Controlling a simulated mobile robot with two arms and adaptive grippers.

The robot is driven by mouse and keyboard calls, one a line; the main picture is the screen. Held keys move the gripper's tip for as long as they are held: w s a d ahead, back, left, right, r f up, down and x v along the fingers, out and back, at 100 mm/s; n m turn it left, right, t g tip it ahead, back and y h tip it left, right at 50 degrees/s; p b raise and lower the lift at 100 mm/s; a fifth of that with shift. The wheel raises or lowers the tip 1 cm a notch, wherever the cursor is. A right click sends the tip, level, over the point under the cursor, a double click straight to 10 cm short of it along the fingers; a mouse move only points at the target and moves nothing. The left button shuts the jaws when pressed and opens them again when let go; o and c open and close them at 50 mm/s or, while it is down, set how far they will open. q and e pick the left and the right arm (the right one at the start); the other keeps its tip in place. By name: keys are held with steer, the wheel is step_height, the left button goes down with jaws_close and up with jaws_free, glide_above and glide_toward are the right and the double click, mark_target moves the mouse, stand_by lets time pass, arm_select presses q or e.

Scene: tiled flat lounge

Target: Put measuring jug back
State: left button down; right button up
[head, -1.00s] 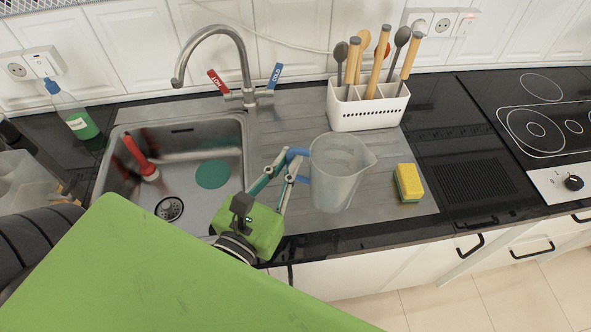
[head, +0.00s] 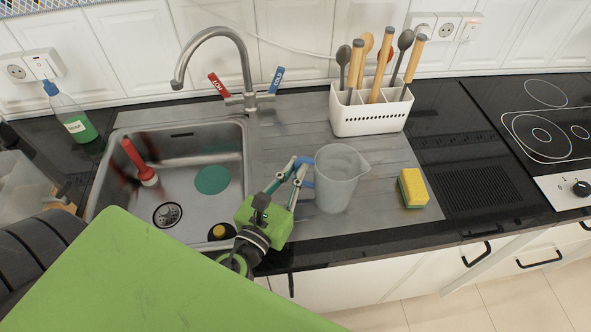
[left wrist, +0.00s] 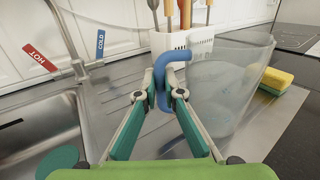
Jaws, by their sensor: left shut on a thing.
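The clear measuring jug (head: 338,182) with a blue handle is upright at the drainboard (head: 285,140), right of the sink. My left gripper (head: 299,172) is shut on its handle from the left. In the left wrist view the fingers (left wrist: 166,92) close around the blue handle (left wrist: 172,74), and the jug body (left wrist: 228,88) is to their right. I cannot tell whether the jug's base touches the drainboard or hangs just above it. My right gripper is not in view.
A white utensil holder (head: 370,120) stands behind the jug, a yellow-green sponge (head: 413,189) to its right. The sink (head: 185,180) holds a red-handled tool (head: 138,160) and a green disc (head: 212,180). The tap (head: 246,70) rises behind; the hob (head: 540,120) is far right.

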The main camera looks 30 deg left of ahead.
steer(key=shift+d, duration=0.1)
arm_select(q)
steer(key=shift+f, duration=0.2)
steer(key=c, duration=2.2)
jaws_free()
steer(key=shift+o, duration=0.2)
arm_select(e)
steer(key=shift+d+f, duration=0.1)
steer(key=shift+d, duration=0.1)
arm_select(q)
steer(key=shift+r, duration=0.1)
steer(key=shift+r, duration=0.2)
steer(key=s+b, duration=0.2)
steer(key=s, duration=0.1)
steer(key=s+b, duration=0.2)
steer(key=s, duration=0.2)
steer(key=s+b, duration=0.1)
steer(key=s, duration=0.2)
steer(key=shift+s+d+f+b, duration=0.1)
steer(key=shift+s+f+b, duration=0.1)
steer(key=shift+f+b, duration=0.15)
steer(key=shift+s+r+b, duration=0.3)
steer(key=shift+s, duration=0.5)
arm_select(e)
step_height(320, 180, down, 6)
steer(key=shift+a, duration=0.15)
